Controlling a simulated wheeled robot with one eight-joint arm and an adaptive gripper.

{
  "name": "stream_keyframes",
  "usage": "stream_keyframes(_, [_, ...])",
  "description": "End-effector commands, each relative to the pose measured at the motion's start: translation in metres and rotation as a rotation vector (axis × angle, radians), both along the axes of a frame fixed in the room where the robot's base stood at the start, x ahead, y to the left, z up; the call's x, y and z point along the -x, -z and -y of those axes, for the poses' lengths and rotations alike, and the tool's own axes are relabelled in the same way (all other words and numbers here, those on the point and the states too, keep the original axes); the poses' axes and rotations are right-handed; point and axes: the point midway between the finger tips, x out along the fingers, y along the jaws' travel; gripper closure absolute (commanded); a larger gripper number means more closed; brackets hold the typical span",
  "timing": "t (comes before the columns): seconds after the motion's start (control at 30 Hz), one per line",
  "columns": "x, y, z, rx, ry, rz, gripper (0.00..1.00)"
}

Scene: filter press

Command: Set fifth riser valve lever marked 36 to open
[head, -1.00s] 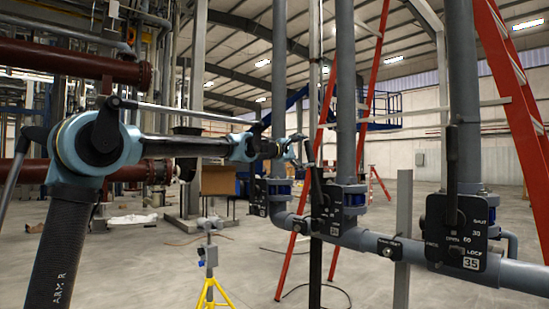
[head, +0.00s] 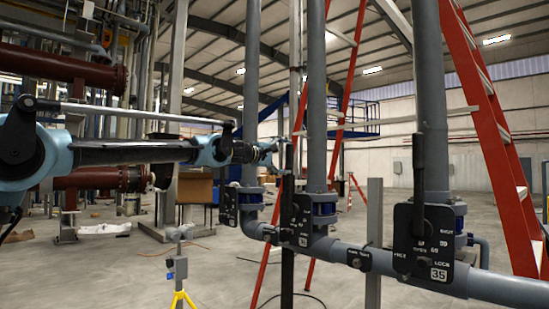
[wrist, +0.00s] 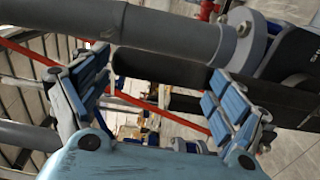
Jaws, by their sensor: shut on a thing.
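In the head view my gripper (head: 272,150) is at the upper part of a black valve lever (head: 290,164) on the middle of three visible risers. The lever stands nearly upright, its top tipped slightly left, over a black marked plate (head: 303,215). That plate's number is too small to read. In the wrist view the black lever grip (wrist: 160,66) lies across between the blue-padded fingers of my gripper (wrist: 157,75). The dial plate (wrist: 296,62) is partly in view at the right.
A nearer valve plate marked 35 (head: 425,240) has its own upright black lever (head: 418,175). A grey header pipe (head: 500,287) runs below the risers. A red ladder (head: 490,130) stands behind. A grey post (head: 375,230) and a yellow-legged stand (head: 183,298) are nearby.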

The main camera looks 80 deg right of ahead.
Motion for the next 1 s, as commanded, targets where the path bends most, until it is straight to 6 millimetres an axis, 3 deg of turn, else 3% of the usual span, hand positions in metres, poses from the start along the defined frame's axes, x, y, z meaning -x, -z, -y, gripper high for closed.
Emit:
stream_keyframes(0.27, [0.005, -0.001, 0.0, -0.001, 0.006, -0.001, 0.55])
stream_keyframes(0.3, [0.005, -0.001, 0.0, -0.001, 0.006, -0.002, 0.09])
stream_keyframes(0.37, [0.005, -0.001, 0.0, -0.001, 0.006, -0.002, 0.0])
stream_keyframes(0.77, [0.002, 0.0, -0.001, -0.001, 0.004, -0.001, 0.0])
stream_keyframes(1.0, [-0.008, -0.001, -0.016, -0.001, 0.003, -0.001, 0.0])
